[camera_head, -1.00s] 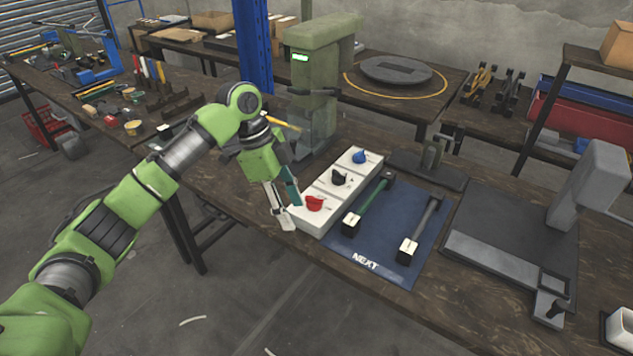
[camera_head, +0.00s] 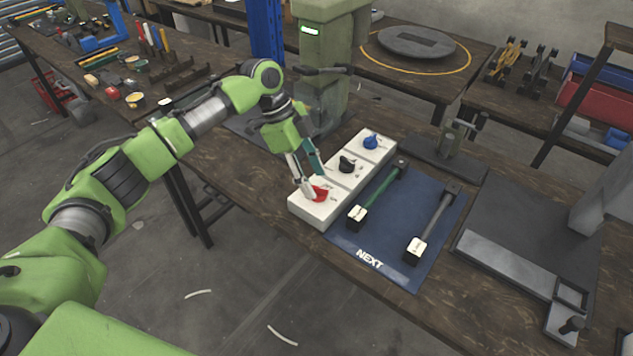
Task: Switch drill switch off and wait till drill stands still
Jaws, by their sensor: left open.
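A white switch box (camera_head: 361,171) lies on the workbench with three rotary knobs in a row. The red knob (camera_head: 322,195) is at the near end, the black knob (camera_head: 347,164) in the middle and the blue knob (camera_head: 371,142) at the far end. My left gripper (camera_head: 312,182) is open, pointing down at the red knob; its fingertips are at the knob and partly cover it. I cannot tell whether they touch it. The green drill press (camera_head: 323,60) stands behind the box with a lit green display. Whether its drill turns cannot be seen. My right gripper is not in view.
A blue mat (camera_head: 384,236) marked NEXT lies right of the box, holding a green-handled tool (camera_head: 381,192) and a grey-handled tool (camera_head: 434,220). A round plate (camera_head: 415,42) lies at the back.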

